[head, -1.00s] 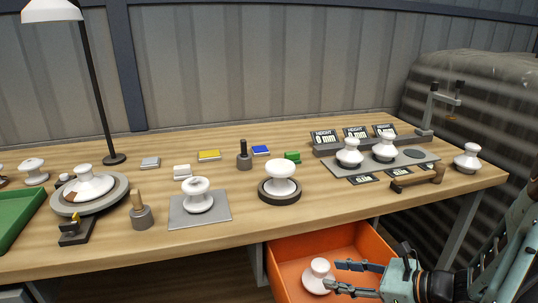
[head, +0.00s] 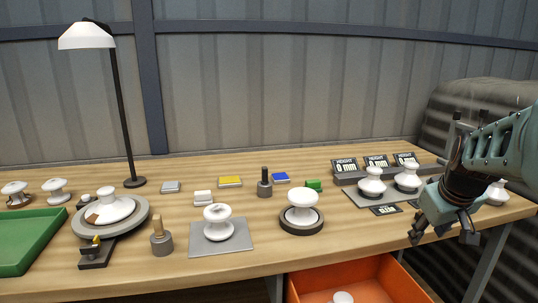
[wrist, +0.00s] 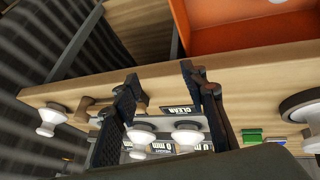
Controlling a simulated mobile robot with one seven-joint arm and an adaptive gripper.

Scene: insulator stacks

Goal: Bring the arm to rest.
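My gripper (head: 440,232) hangs in front of the table's right end, above and to the right of the open orange drawer (head: 368,284). In the wrist view my gripper (wrist: 160,85) has its two dark fingers spread apart, with nothing between them. A white insulator (head: 342,297) lies in the drawer, cut off by the bottom edge of the head view. The drawer also shows at the top of the wrist view (wrist: 225,38). My arm hides part of the grey plate with insulators.
The wooden table (head: 340,248) holds several white insulators, height displays (head: 376,163), a grey pad (head: 238,244), a black round base (head: 302,227), a turntable (head: 142,212), a green tray (head: 30,240) and a lamp (head: 88,38). A rightmost insulator (head: 497,193) stands close to my arm.

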